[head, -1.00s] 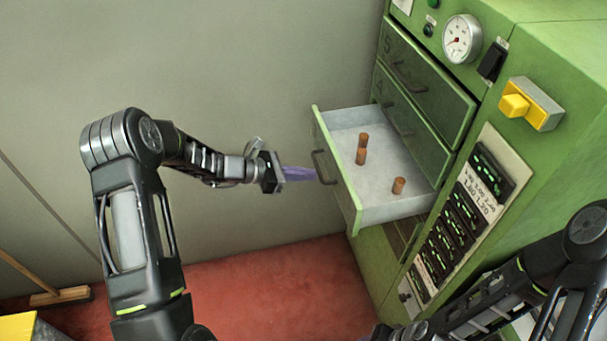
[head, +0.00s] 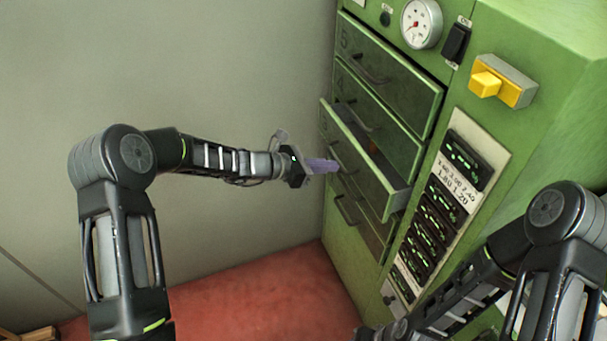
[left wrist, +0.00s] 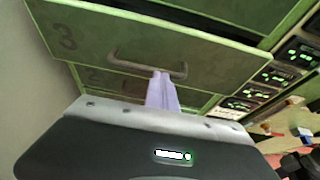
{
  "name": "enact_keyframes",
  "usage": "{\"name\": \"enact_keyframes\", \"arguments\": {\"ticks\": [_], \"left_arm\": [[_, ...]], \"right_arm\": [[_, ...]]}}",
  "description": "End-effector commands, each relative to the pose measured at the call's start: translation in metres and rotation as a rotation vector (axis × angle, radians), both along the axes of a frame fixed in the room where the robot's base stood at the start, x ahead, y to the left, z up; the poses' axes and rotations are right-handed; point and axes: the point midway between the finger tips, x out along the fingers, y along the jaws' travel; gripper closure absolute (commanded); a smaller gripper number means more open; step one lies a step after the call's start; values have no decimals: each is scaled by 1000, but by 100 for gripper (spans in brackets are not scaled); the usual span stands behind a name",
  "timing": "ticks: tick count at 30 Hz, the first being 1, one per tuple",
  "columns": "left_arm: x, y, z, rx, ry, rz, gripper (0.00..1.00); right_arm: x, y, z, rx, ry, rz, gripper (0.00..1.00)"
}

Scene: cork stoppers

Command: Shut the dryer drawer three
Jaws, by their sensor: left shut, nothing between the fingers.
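Drawer three (head: 366,160) of the green dryer stands out a little from the cabinet front in the head view. In the left wrist view its front panel (left wrist: 130,45) bears the number 3 and a bar handle (left wrist: 148,68). A small part of a brown cork (head: 371,147) shows inside the drawer. My left gripper (head: 335,165) is shut and empty, its purple fingers at the drawer front by the handle. They seem to touch it, though exact contact is hard to tell. My right arm (head: 470,285) shows at lower right; its gripper is out of view.
Shut drawers lie above, one marked 5 (head: 385,70), and another (head: 350,210) lies below. A gauge (head: 421,23), a yellow switch (head: 487,84) and a panel of lit displays (head: 440,210) are on the cabinet to the right.

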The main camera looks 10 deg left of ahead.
Motion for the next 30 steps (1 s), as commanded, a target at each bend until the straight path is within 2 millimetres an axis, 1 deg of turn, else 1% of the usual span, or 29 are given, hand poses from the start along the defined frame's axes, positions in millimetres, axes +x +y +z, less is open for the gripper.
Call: {"name": "enact_keyframes", "arguments": {"ticks": [1, 3, 9, 13, 24, 30], "left_arm": [[5, -10, -3, 1, -1, -3, 100], [11, -20, -2, 0, -1, -3, 100], [22, -37, -1, 0, 0, -1, 100], [25, -40, 0, 1, -1, 1, 100], [26, -41, 3, -3, -3, 1, 100], [25, -36, 1, -3, -4, -1, 100]], "right_arm": [[0, 0, -5, 0, 0, 0, 64], [0, 0, -8, 0, 0, 0, 64], [0, 0, -11, 0, 0, 0, 64], [0, 0, -12, 0, -1, 0, 64], [0, 0, -11, 0, -1, 0, 64], [0, 0, -13, 0, -1, 0, 64]]}}
